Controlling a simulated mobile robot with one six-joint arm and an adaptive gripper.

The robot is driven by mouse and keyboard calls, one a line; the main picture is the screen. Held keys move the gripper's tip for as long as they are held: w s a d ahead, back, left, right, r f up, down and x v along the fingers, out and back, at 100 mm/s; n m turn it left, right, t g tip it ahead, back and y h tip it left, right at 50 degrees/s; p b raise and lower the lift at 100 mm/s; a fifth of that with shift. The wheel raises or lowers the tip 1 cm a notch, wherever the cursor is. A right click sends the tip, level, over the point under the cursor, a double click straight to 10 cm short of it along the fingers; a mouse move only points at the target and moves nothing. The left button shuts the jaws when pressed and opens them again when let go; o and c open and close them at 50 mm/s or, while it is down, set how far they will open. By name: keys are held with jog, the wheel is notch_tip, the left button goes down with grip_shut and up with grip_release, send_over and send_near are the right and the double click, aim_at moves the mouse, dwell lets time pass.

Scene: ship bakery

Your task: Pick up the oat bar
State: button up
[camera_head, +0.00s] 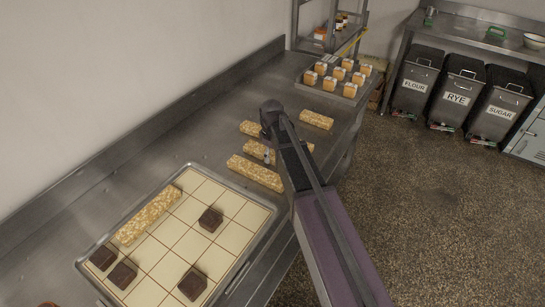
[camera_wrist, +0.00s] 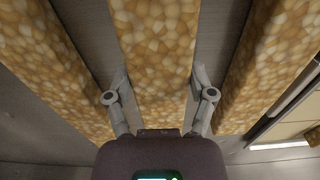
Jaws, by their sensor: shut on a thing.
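Several oat bars lie on the steel counter. In the wrist view my gripper (camera_wrist: 160,98) has one finger on each side of the middle oat bar (camera_wrist: 155,45) and is shut on it. In the head view this oat bar (camera_head: 262,152) is partly hidden by my arm, in the row between two others. A nearer oat bar (camera_head: 255,173) lies in front of it and a farther oat bar (camera_head: 249,129) behind it. Another oat bar (camera_head: 317,119) lies to the right. I cannot tell whether the held bar is off the counter.
A tray (camera_head: 262,236) at the near end holds one oat bar (camera_head: 149,215) and several dark brown squares (camera_head: 211,219). A tray of small orange cakes (camera_head: 338,79) stands at the far end. Neighbouring bars lie close on both sides of my fingers. Bins (camera_head: 457,99) stand at right.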

aim_at(272, 153)
jog(key=shift+r, duration=0.1)
dwell(0.3)
notch_tip(272, 153, up, 4)
jog(key=p, duration=0.3)
jog(key=shift+f+p, duration=0.25)
jog(key=shift+p, duration=0.15)
jog(key=s, duration=1)
jog(key=s+r+p, duration=0.1)
jog(key=s, duration=0.5)
jog(key=shift+a+r, duration=0.1)
jog(key=shift+a, duration=0.25)
